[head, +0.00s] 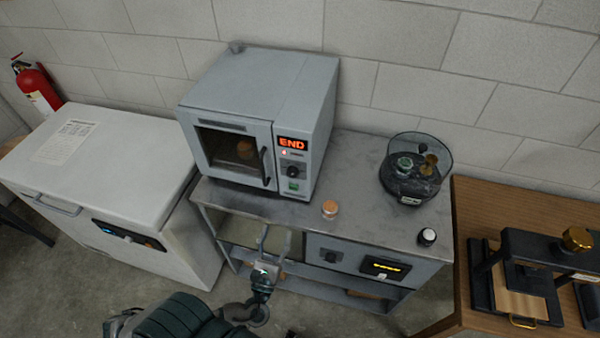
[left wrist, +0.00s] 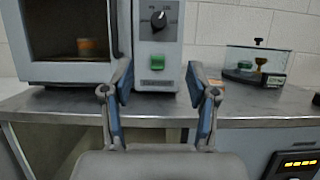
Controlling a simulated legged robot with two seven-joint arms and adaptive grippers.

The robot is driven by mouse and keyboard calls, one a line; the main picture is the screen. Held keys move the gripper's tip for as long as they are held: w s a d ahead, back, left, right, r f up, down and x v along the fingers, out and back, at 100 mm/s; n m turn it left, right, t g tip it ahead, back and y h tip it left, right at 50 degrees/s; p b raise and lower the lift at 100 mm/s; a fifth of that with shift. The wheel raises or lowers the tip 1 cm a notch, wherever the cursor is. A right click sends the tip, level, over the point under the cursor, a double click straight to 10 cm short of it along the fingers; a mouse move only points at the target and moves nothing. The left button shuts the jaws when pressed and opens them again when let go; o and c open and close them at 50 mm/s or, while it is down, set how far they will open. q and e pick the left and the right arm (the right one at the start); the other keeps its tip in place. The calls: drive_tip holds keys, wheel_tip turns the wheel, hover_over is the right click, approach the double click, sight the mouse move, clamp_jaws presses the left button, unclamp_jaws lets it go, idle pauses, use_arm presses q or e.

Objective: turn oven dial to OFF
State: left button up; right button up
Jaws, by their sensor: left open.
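The grey oven (head: 258,125) stands on the metal bench with its door shut. Its display (head: 292,143) reads END in red. The black oven dial (head: 292,172) sits below the display, above a green switch (head: 293,185). In the left wrist view the dial (left wrist: 159,20) shows a pale pointer mark; its lettering is too small to read. An orange-brown item (left wrist: 92,47) shows behind the oven window. My left gripper (head: 274,232) is open and empty, in front of the bench edge and below the dial, apart from it. My right gripper is not in view.
A white chest freezer (head: 110,165) is at left, a wooden table (head: 500,207) with a press at right.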

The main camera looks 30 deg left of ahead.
sight(291, 177)
use_arm(q)
drive_tip(key=p+x, duration=0.1)
drive_tip(key=x, duration=0.7)
drive_tip(key=p+x, duration=0.2)
drive_tip(key=x, duration=0.6)
drive_tip(key=shift+s+d+r, duration=0.1)
drive_tip(key=shift+r, duration=0.15)
drive_tip(key=shift+w+a+f, duration=0.15)
drive_tip(key=shift+w+a, duration=0.2)
drive_tip(key=shift+a, duration=0.45)
drive_tip(key=shift+d, duration=0.45)
drive_tip(key=c, duration=0.9)
drive_tip(key=shift+d, duration=0.1)
clamp_jaws()
